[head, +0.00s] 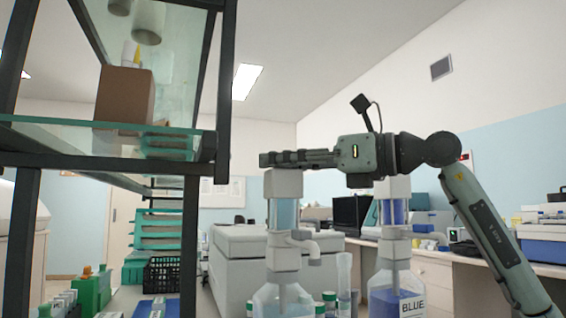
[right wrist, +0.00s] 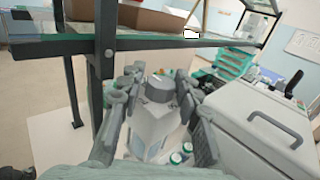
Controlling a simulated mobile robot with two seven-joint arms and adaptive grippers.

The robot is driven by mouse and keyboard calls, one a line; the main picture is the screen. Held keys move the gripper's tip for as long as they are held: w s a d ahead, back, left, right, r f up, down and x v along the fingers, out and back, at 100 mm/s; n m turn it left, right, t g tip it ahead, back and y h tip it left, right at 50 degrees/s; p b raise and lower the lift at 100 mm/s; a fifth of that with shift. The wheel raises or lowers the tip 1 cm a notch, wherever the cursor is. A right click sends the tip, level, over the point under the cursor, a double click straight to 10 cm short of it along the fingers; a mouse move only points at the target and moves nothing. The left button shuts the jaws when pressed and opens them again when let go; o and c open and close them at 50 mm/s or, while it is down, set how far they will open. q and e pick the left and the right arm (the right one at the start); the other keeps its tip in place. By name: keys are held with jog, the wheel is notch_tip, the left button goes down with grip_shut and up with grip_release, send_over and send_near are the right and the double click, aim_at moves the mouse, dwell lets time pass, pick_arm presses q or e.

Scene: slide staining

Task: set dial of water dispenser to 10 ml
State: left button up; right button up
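The water dispenser (head: 285,212) stands in the middle of the head view, with a grey top, a pale blue cylinder, a side spout and a clear bottle below. My right gripper (head: 270,159) points left, level with or just above its top. In the right wrist view a dark grey round knob (right wrist: 158,88), apparently the dial, lies between the fingers of my right gripper (right wrist: 157,78). The fingers are apart, with visible gaps to the knob on both sides. The dial's marks are too small to read. My left gripper is not in view.
A second dispenser with blue liquid, labelled BLUE (head: 397,300), stands to the right under my right arm. A dark-framed glass shelf (head: 180,142) is close on the left. A grey box-shaped machine (head: 232,262) and several capped bottles stand behind.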

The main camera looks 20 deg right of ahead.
jog(key=shift+o, duration=1)
jog(key=v, duration=1.2)
jog(key=shift+s, duration=0.1)
